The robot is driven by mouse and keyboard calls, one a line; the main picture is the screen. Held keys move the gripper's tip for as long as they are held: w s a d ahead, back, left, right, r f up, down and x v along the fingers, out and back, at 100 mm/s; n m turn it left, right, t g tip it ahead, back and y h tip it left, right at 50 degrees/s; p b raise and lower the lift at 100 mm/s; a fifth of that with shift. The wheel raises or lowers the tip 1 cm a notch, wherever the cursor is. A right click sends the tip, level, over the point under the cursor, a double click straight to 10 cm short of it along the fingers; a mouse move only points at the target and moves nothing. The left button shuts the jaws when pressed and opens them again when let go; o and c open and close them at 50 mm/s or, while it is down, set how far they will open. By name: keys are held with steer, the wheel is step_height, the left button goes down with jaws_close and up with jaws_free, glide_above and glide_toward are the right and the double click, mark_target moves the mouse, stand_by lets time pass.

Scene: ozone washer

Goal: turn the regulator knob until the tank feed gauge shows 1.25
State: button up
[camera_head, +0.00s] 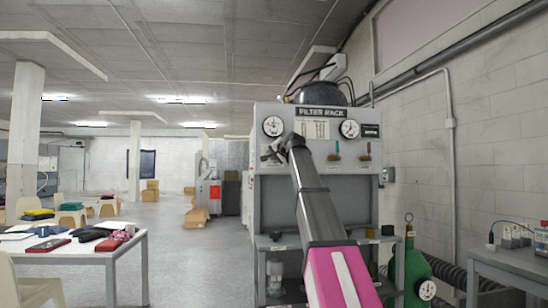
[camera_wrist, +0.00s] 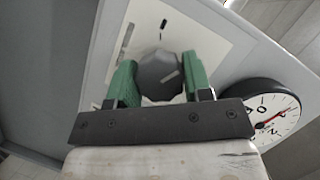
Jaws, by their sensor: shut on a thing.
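The regulator knob (camera_wrist: 160,77) is dark grey with a light pointer line, on a pale plate of the grey panel in the wrist view. My gripper (camera_wrist: 160,79) is shut on it, one green finger at each side. A round white gauge (camera_wrist: 270,115) with a red needle is at the right, partly cut off; its reading is unclear. In the head view my gripper (camera_head: 273,151) is at the panel's left, below the left gauge (camera_head: 273,126), and hides the knob. A right gauge (camera_head: 349,128) also shows. I cannot tell which gauge is tank feed.
The panel belongs to the filter rack (camera_head: 320,112). Two small valves hang below its right gauge. A green cylinder (camera_head: 414,270) stands at the lower right by a grey bench (camera_head: 510,264). A cluttered white table (camera_head: 88,254) is at the left, with open floor between.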

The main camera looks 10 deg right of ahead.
stand_by(0.4)
steer(key=o, duration=0.9)
steer(key=shift+s, duration=0.15)
steer(key=v, duration=1)
steer(key=shift+s+d, duration=0.2)
steer(key=shift+s, duration=0.05)
